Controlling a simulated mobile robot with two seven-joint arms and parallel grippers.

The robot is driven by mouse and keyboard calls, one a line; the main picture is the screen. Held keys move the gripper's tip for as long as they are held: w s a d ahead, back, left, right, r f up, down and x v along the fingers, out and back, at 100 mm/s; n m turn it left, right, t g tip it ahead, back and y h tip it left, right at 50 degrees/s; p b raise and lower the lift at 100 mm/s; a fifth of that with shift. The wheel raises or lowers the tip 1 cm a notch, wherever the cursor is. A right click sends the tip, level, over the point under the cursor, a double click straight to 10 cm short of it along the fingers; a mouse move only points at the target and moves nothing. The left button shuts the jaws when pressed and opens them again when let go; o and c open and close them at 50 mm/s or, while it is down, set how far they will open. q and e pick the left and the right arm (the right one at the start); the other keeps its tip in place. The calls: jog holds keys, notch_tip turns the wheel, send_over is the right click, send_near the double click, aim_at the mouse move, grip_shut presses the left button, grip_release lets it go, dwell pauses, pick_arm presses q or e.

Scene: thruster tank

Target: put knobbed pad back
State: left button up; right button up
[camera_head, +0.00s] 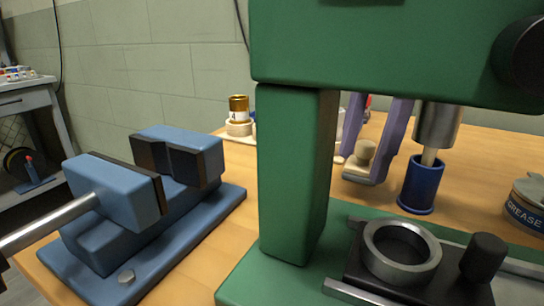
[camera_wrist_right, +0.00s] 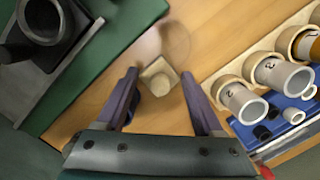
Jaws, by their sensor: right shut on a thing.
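A beige knobbed pad (camera_head: 366,151), a squarish pad with a rounded knob, is between the purple fingers of my right gripper (camera_head: 362,166), behind the green press column. In the right wrist view the knobbed pad (camera_wrist_right: 158,76) lies between the fingertips of the right gripper (camera_wrist_right: 159,78), which is shut on it. The pad is over or near the wooden bench (camera_wrist_right: 150,130); its exact height is unclear. My left gripper is not in view.
The green press (camera_head: 290,190) stands in front, with a metal ring (camera_head: 402,250) on its base. A blue cup (camera_head: 421,186) stands right of the gripper. A grease tin (camera_head: 526,207) is at far right, a blue vise (camera_head: 120,195) at left. A rack with tubes (camera_wrist_right: 262,85) is at right in the wrist view.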

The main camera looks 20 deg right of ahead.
jog(key=shift+f, duration=0.95)
jog(key=shift+f, duration=0.1)
jog(key=o, duration=1.2)
jog(key=shift+r, duration=0.35)
notch_tip(320, 180, up, 11)
jog(key=d+p, duration=0.1)
jog(key=p, duration=0.1)
jog(key=shift+d+r, duration=0.2)
jog(key=shift+d, duration=0.2)
jog(key=shift+s, duration=0.1)
